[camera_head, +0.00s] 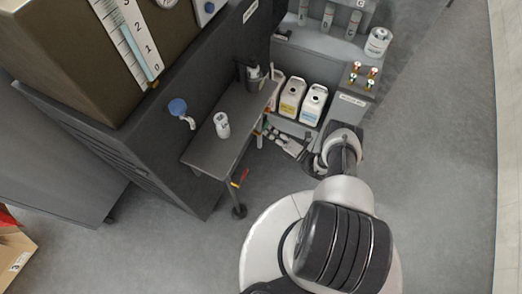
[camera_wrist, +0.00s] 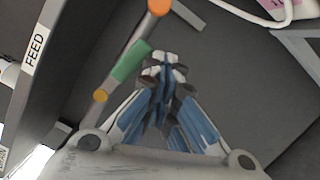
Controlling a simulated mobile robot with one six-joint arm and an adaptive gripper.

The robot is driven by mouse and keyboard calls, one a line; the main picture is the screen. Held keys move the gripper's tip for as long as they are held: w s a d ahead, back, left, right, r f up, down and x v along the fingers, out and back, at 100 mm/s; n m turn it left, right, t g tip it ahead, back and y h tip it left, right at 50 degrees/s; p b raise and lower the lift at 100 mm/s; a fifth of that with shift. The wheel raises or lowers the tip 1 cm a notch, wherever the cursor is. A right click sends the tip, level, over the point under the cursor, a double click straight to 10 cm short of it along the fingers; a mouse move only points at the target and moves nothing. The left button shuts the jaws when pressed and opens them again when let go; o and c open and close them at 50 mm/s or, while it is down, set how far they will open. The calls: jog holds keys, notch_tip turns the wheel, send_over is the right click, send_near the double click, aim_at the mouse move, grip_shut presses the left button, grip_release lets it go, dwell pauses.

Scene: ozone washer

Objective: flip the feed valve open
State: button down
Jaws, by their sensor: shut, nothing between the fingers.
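A white FEED label (camera_wrist: 35,50) is on a dark panel at the left of the wrist view. I cannot tell which of these is the valve's handle. My gripper (camera_wrist: 165,65) is shut and empty, its tips just right of the green section; contact is unclear. In the head view my gripper (camera_head: 286,146) is low beside the dark bench (camera_head: 212,147), and the valve is too small to make out clearly.
White jugs (camera_head: 292,97) stand behind my gripper. A white cup (camera_head: 222,125) stands on the bench. A red and yellow part (camera_head: 239,178) sits near the bench leg. A small cabinet with several knobs (camera_head: 350,85) is close to my arm. Floor is clear at right.

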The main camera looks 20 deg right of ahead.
jog(key=shift+d+r, duration=0.1)
dwell(0.6)
dwell(0.5)
jog(key=v, duration=1.2)
jog(key=shift+w+r, duration=0.1)
